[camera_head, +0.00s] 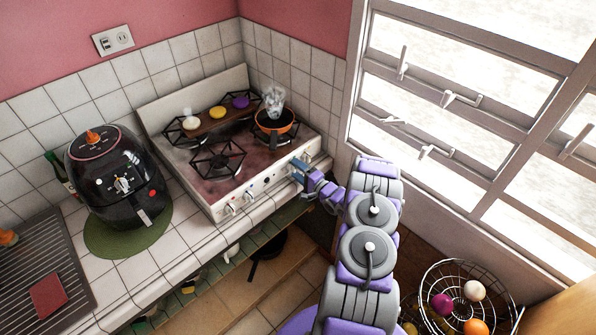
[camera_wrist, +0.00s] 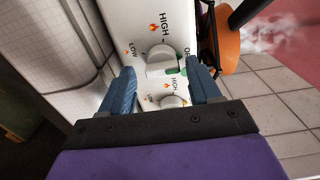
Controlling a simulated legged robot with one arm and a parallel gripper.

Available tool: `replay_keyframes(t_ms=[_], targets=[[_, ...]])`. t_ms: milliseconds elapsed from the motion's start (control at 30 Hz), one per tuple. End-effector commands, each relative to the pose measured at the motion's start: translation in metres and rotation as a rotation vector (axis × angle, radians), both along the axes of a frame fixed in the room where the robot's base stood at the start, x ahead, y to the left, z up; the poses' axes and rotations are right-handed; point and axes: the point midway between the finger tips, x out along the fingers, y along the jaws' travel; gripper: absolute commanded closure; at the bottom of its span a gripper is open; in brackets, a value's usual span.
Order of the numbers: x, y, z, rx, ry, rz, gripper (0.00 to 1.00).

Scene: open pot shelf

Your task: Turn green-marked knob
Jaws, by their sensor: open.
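The stove's white front panel (camera_wrist: 130,25) fills the middle of the wrist view. A white round knob (camera_wrist: 160,60) there has green marking (camera_wrist: 174,71) at its lower right edge. A second white knob (camera_wrist: 173,101) is closer to my gripper's base, partly hidden by it. My gripper (camera_wrist: 163,84) is open, its blue fingers on either side of the panel, with tips just short of the green-marked knob. I cannot tell any contact. In the head view my gripper (camera_head: 299,171) is at the right end of the stove front (camera_head: 262,184) and hides the knobs there.
An air fryer (camera_head: 118,180) stands on the counter at left. A wire basket (camera_head: 503,300) is at lower right, by the window.

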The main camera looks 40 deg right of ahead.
Motion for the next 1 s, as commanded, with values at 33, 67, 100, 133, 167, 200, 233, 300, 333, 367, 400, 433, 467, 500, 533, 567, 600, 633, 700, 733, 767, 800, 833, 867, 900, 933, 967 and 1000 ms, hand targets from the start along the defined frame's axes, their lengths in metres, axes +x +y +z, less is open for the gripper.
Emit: replay_keyframes(t_ms=[33,67,100,133,167,200,233,300,333,367,400,433,467,500,533,567,600,633,700,733,767,800,833,867,900,933,967,1000], targets=[[0.0,0.001,0.001,-0.001,0.0,0.001,0.38],[0.0,0.001,0.001,-0.001,-0.001,0.001,0.38],[0.0,0.001,0.001,-0.002,-0.001,0.001,0.38],[0.0,0.002,0.001,-0.002,-0.001,0.001,0.38],[-0.001,0.001,0.001,-0.002,-0.001,0.001,0.38],[-0.003,0.001,0.001,-0.003,-0.001,0.0,0.38],[-0.005,0.001,0.001,-0.003,-0.001,-0.001,0.38],[-0.012,-0.001,0.002,-0.002,-0.001,-0.002,0.38],[-0.016,-0.001,0.001,-0.001,-0.001,-0.002,0.38],[-0.021,-0.002,0.001,0.0,-0.001,-0.002,0.38],[-0.029,-0.003,0.001,0.002,-0.001,-0.004,0.38],[-0.035,-0.004,0.001,0.002,-0.001,-0.004,0.38],[-0.042,-0.005,0.001,0.002,0.0,-0.005,0.38],[-0.051,-0.006,0.001,0.002,0.0,-0.005,0.38],[-0.058,-0.008,0.0,0.002,0.0,-0.006,0.38],[-0.064,-0.008,0.0,0.001,0.0,-0.005,0.38],[-0.073,-0.01,0.0,0.001,0.0,-0.006,0.38],[-0.08,-0.01,0.0,0.002,0.001,-0.005,0.38],[-0.095,-0.011,-0.001,0.002,0.001,-0.005,0.38],[-0.102,-0.012,-0.001,0.003,0.002,-0.006,0.38],[-0.108,-0.011,-0.001,0.004,0.002,-0.005,0.38],[-0.116,-0.012,-0.001,0.004,0.001,-0.006,0.38],[-0.122,-0.012,-0.001,0.003,0.001,-0.004,0.38],[-0.127,-0.013,-0.001,0.003,0.001,-0.005,0.38],[-0.134,-0.013,-0.001,0.003,0.001,-0.004,0.38],[-0.139,-0.013,-0.001,0.003,0.001,-0.004,0.38],[-0.144,-0.014,-0.001,0.002,0.001,-0.004,0.38],[-0.15,-0.014,-0.001,0.001,0.001,-0.003,0.38]])
